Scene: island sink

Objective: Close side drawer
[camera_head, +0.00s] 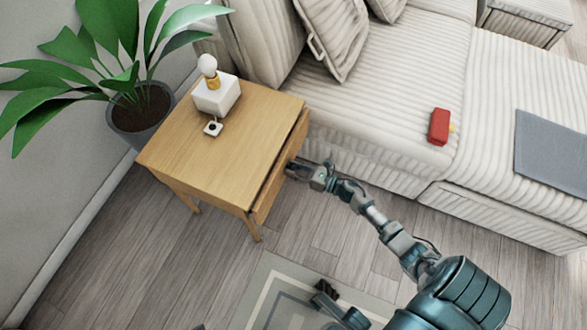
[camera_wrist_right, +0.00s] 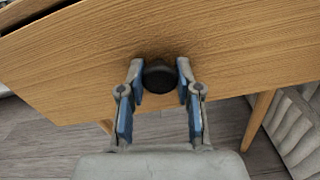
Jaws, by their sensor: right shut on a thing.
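The wooden side table (camera_head: 225,150) stands left of the sofa. Its drawer front (camera_head: 283,167) faces right, and a dark gap shows between it and the tabletop, so the drawer looks slightly open. In the right wrist view, the drawer front (camera_wrist_right: 200,45) fills the top, with a round dark knob (camera_wrist_right: 159,78) near its lower edge. My right gripper (camera_head: 292,167) is at the drawer front; in the wrist view its two fingers (camera_wrist_right: 159,95) are shut on the knob, one on each side. My left gripper (camera_head: 325,293) is low over the rug, small and dark; its finger opening is unclear.
A potted plant (camera_head: 140,108) is behind left. The striped sofa (camera_head: 385,100) is close beside the drawer, with a red object (camera_head: 438,127) on its seat. Wood floor lies in front.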

